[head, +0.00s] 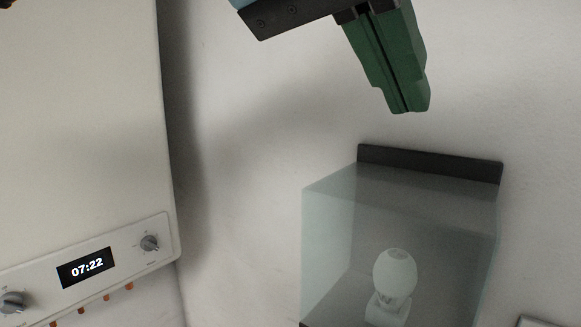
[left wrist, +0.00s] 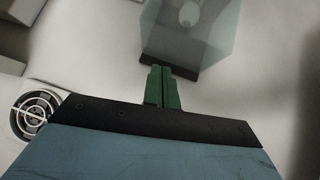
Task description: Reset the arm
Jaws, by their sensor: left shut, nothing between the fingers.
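My left gripper (head: 404,110) comes in from the top of the head view, with its green fingers pressed together and nothing between them. It hangs in the air above a glass case. In the left wrist view the shut green fingers (left wrist: 162,70) point toward the dark back edge of that case. My right gripper is not in view.
The glass case (head: 325,240) with a dark back strip (head: 430,164) holds a white egg-shaped object (head: 394,272) on a stand. A white boiler-like unit (head: 80,110) with a 07:22 display (head: 87,267) and knobs is at left. A round grille (left wrist: 37,115) shows in the left wrist view.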

